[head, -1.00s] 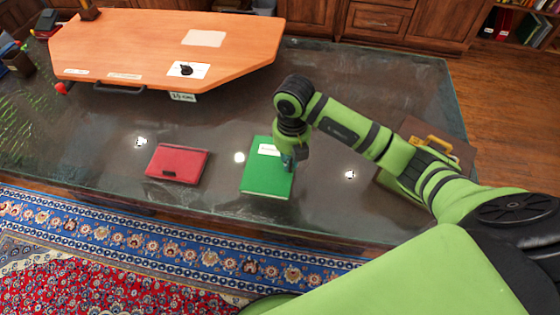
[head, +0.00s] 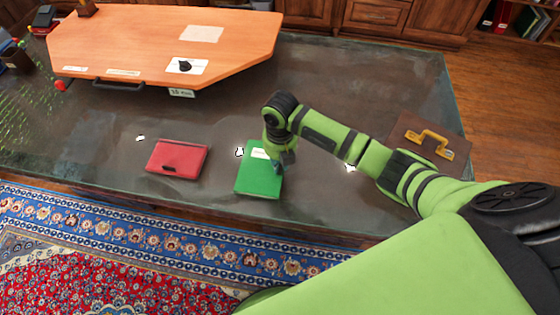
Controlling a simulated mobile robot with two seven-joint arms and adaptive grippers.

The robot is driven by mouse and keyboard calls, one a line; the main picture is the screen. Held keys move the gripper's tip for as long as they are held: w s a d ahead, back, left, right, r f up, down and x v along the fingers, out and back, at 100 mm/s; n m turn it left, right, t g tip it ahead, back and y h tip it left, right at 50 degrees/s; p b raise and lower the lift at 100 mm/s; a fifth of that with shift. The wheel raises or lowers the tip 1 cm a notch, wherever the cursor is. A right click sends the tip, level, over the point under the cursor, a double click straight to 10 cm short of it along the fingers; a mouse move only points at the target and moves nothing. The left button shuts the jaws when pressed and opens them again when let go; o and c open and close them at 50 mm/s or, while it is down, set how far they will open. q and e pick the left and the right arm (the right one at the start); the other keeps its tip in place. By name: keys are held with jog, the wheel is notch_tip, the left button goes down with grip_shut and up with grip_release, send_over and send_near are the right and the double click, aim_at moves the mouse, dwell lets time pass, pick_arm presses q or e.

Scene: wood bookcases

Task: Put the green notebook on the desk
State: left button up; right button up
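The green notebook (head: 258,179), with a white label near its top, appears flat on the dark desk (head: 330,205), close to its front edge. My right gripper (head: 280,166) comes down at the notebook's right edge. Its fingers are small and partly hidden by the wrist, so I cannot tell whether they grip the notebook or only stand against it. My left gripper is not in view.
A red notebook (head: 177,158) lies left of the green one. A brown briefcase (head: 408,128) with a yellow handle is at the right. A large orange board (head: 130,45) covers the back left.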

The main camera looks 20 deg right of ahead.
jog(key=shift+o, duration=0.8)
jog(key=shift+r, duration=0.55)
notch_tip(320, 180, up, 11)
jog(key=b, duration=0.1)
jog(key=shift+r, duration=0.1)
